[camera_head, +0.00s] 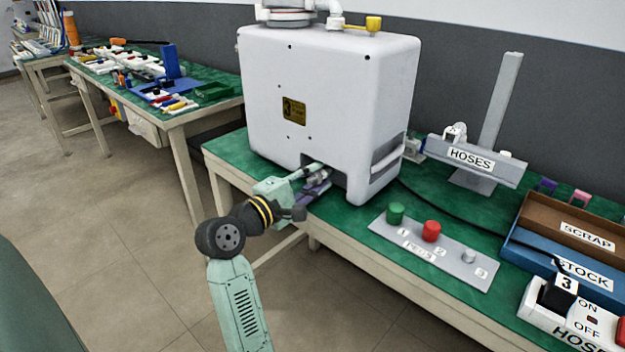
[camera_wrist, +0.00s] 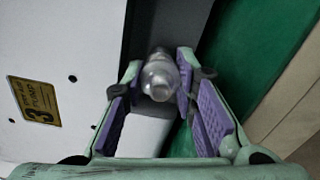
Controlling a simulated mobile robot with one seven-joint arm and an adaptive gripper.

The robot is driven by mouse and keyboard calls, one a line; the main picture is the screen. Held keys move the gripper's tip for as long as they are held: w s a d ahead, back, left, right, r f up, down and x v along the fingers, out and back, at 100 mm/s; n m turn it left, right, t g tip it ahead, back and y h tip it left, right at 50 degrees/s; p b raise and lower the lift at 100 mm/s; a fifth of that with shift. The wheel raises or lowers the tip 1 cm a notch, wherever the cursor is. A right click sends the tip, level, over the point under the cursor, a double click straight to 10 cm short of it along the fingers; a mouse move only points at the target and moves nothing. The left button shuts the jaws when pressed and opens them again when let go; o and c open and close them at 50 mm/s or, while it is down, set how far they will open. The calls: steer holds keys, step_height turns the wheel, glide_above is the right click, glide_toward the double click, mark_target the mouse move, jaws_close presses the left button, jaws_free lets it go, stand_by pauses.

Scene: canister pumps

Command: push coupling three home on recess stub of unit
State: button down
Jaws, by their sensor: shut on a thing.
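The unit is a white pump housing (camera_head: 325,90) with a yellow "3" label, standing on a green-topped bench. A recess (camera_head: 338,182) opens low in its front. My gripper (camera_head: 320,174) reaches into the mouth of this recess. In the wrist view, my gripper (camera_wrist: 158,84) has its two purple-padded fingers on either side of a pale grey, rounded coupling (camera_wrist: 158,80). It is shut on the coupling near the fingertips. The stub is not clearly visible behind the coupling, so I cannot tell how far the coupling sits on it.
A grey plug board (camera_head: 435,248) with green, red and grey plugs lies right of the unit. Farther right are a HOSES rack (camera_head: 472,160), SCRAP (camera_head: 575,232) and STOCK (camera_head: 560,268) trays and a power strip (camera_head: 575,315). A black cable crosses the bench.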

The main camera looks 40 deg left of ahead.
steer(key=shift+w, duration=0.2)
steer(key=c, duration=1.2)
jaws_free()
steer(key=shift+s, duration=0.1)
steer(key=s, duration=1.1)
steer(key=shift+s+a, duration=0.4)
steer(key=shift+s+a+b, duration=0.2)
steer(key=shift+s+b, duration=0.9)
steer(key=shift+s, duration=1.4)
steer(key=shift+s+a+b, duration=0.2)
steer(key=shift+s+b, duration=0.85)
steer(key=shift+s, duration=1.4)
steer(key=shift+r, duration=0.1)
